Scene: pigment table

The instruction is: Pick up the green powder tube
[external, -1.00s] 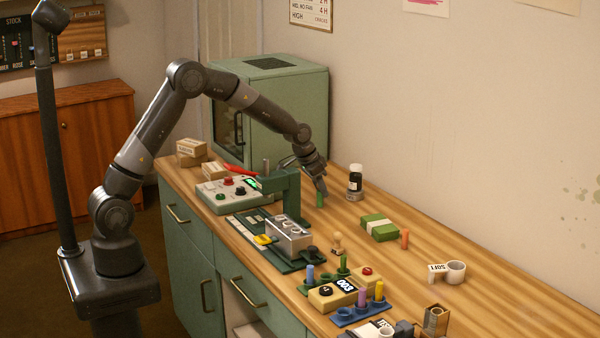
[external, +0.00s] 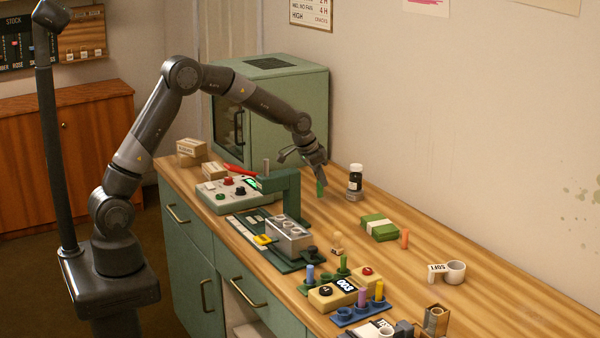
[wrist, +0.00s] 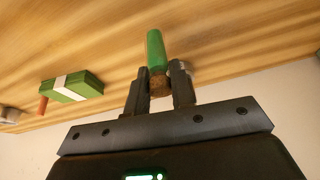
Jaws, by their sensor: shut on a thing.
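The green powder tube (external: 320,188) hangs below my gripper (external: 318,176) at the back of the table in the external view. In the wrist view the green tube (wrist: 155,50) has a brown, cork-like end between the two dark fingers of my gripper (wrist: 160,80). The fingers are shut on that end. The tube looks held a little above the wooden table, though the gap is small.
A dark bottle (external: 355,178) stands just right of the tube. A green box with a white band (external: 380,227) and an orange tube (external: 405,239) are further right. A green press (external: 288,195) stands in front, and a green cabinet (external: 285,115) behind. The table between is clear.

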